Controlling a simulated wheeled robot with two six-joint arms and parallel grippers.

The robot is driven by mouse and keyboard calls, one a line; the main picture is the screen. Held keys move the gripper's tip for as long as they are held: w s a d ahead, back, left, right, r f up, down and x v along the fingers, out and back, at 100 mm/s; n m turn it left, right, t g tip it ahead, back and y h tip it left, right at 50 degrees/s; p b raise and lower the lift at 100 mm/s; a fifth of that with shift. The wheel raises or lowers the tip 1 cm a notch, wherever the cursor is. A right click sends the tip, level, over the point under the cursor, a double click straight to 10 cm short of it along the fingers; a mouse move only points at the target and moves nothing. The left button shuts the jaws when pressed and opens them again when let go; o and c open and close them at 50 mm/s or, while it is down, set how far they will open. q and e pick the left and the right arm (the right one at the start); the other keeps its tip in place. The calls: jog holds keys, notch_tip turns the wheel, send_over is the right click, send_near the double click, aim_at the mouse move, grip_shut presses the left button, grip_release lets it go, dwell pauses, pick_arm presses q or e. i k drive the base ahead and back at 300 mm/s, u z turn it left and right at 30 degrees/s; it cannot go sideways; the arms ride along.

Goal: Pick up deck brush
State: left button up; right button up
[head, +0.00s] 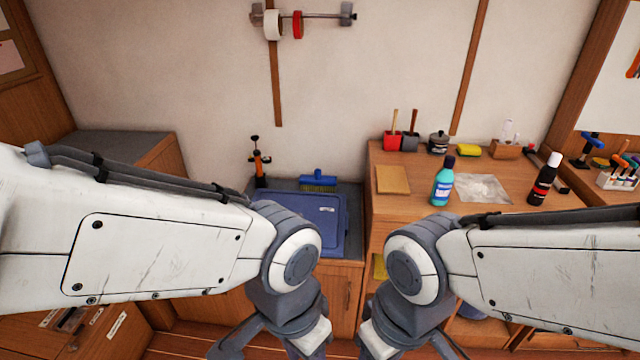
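The deck brush (318,182) has a blue head and yellow bristles. It stands on the low grey counter at the back, just behind a blue lidded bin (328,222); I cannot tell whether they touch. My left gripper (268,350) is at the bottom edge, left of centre, with its fingers spread and nothing seen between them. My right gripper (412,350) is at the bottom edge, right of centre, also with fingers spread. Both grippers are well nearer to me than the brush, and their tips are partly cut off by the frame.
A black and orange tool (259,165) stands left of the brush. The wooden workbench (400,208) on the right holds a teal bottle (443,182), a black bottle (543,180), a yellow sponge (468,150) and small tools. Tape rolls (273,25) hang on the wall.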

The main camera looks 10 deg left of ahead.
aim_at(315, 182)
jog(key=u, duration=0.45)
jog(key=i, duration=1.95)
jog(key=z, duration=0.45)
